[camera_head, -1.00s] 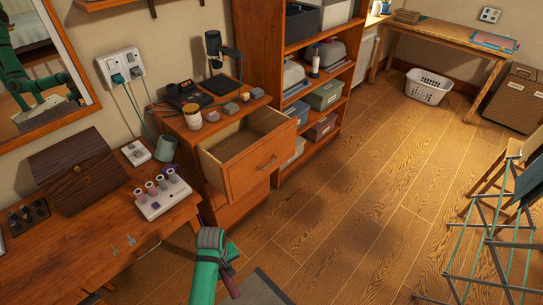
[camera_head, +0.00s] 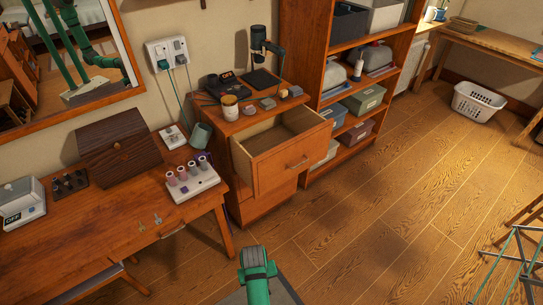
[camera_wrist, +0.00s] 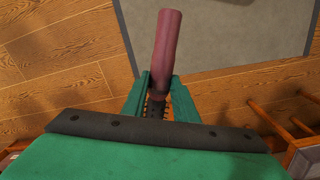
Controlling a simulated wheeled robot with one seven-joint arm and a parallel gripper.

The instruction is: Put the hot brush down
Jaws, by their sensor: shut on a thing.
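In the wrist view the hot brush (camera_wrist: 167,40) has a smooth maroon handle that points away from me. Its dark bristled part sits between the green fingers of my gripper (camera_wrist: 159,96), which is shut on it. The brush is held over the floor and a grey mat; its height is hard to tell. In the head view my green arm shows at the bottom centre, in front of the drawer cabinet, and the brush is hidden.
A wooden dressing table (camera_head: 122,205) stands left, with a white tray of rollers (camera_head: 193,184), a dark wooden box (camera_head: 118,150) and a grey cup (camera_head: 200,135). The cabinet drawer (camera_head: 290,160) is pulled open. A cluttered cabinet top (camera_head: 245,122) and shelves (camera_head: 340,100) stand behind.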

